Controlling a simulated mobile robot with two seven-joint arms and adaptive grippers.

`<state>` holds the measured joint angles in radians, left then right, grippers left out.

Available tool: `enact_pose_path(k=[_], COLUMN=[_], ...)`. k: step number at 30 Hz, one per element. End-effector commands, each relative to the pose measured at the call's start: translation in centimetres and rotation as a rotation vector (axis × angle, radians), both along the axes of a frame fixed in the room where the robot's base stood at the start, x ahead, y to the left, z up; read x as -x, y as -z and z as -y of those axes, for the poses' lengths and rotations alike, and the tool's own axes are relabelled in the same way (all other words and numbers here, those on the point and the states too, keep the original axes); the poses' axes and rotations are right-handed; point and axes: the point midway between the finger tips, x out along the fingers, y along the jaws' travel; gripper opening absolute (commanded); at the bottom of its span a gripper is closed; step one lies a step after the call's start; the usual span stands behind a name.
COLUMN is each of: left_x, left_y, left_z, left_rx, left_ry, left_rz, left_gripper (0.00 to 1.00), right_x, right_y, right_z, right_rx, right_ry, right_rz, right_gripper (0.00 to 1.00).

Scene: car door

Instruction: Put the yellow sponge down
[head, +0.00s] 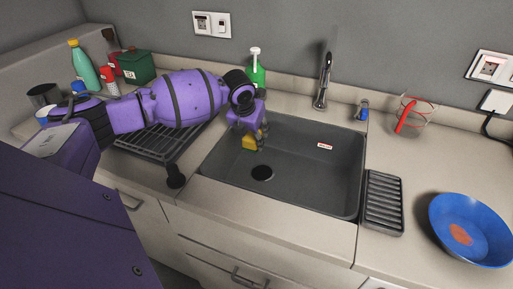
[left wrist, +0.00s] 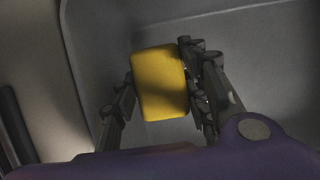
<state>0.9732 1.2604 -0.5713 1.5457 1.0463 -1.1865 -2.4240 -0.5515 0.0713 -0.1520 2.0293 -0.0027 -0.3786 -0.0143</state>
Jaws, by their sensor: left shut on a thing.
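My left gripper (head: 256,137) reaches in from the left over the left part of the dark grey sink (head: 310,170). It is shut on the yellow sponge (head: 249,143). In the left wrist view the sponge (left wrist: 160,84) sits between the two fingers of the left gripper (left wrist: 160,95), with the grey sink walls and floor behind it. I cannot tell whether the sponge touches the sink floor. My right gripper is not in view.
A drain (head: 262,173) is in the sink floor, and a tap (head: 323,82) stands behind. A green soap bottle (head: 256,72) is behind the gripper. A black drying rack (head: 160,142) lies under my left arm. A blue bowl (head: 470,228) is at right.

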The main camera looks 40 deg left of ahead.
Motion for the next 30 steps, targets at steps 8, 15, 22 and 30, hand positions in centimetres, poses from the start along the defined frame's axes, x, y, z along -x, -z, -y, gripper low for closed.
enact_pose_path(k=[8, 15, 22, 30], left_x=[-2.8, -3.5, -3.5, -3.5], left_y=[4.2, 6.0, 8.1, 8.4], left_z=[-1.2, -1.5, -1.5, -1.5], left_rx=[0.001, 0.000, -0.001, -0.001], left_ry=[0.001, 0.003, 0.001, 0.001], left_rz=[-0.005, -0.006, -0.003, -0.004], left_gripper=[0.12, 0.12, 0.12, 0.12], right_x=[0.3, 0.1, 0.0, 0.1], right_y=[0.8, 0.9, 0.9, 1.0], right_z=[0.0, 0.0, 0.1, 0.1], right_rx=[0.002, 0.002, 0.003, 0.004], right_ry=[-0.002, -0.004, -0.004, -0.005], right_rz=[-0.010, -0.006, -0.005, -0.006], right_gripper=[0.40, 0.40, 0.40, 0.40])
